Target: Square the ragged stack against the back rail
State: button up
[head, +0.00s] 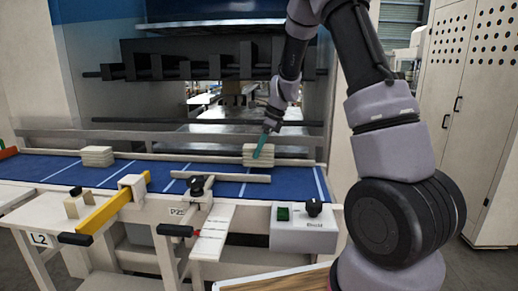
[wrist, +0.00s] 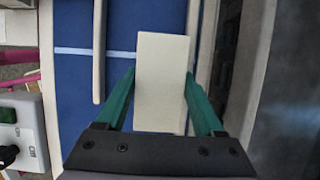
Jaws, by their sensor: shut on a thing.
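The stack (head: 258,157) of pale cream sheets stands on the blue belt (head: 228,187), near the back rail (head: 180,139) in the head view. In the wrist view the stack (wrist: 161,75) shows from above as a cream rectangle. My gripper (wrist: 158,88) has its green fingers on either side of the stack and is shut on it. In the head view my gripper (head: 263,146) reaches down to the stack from above. The stack's lower layers are hidden in the wrist view, so I cannot tell how even its edges are there.
A second pale stack (head: 97,156) stands farther left on the belt. A low front bar (head: 222,178) runs along the near side. A yellow bar (head: 112,212) and a grey control box (head: 300,226) are at the front. The belt between the stacks is clear.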

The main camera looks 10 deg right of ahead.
jog(key=shift+s+a, duration=0.15)
jog(key=shift+s, duration=0.25)
dwell(0.3)
jog(key=o, duration=1.5)
jog(key=v, duration=1)
jog(key=shift+r, duration=0.25)
jog(key=s+d+r+n+t, duration=0.1)
jog(key=s+r+n+t, duration=0.2)
jog(key=s+r+n, duration=0.7)
jog(key=s+n+t, duration=0.1)
jog(key=s+n, duration=0.1)
jog(key=s, duration=0.3)
jog(key=s+d+r+n+t+h, duration=0.1)
jog(key=s+n, duration=0.2)
jog(key=s, duration=0.3)
jog(key=s+r+n+h, duration=0.1)
jog(key=s+n, duration=0.1)
jog(key=s, duration=0.4)
jog(key=shift+s+d+r+n+t, duration=0.1)
jog(key=shift+s+d+n+t, duration=0.1)
jog(key=shift+d+n+t, duration=0.15)
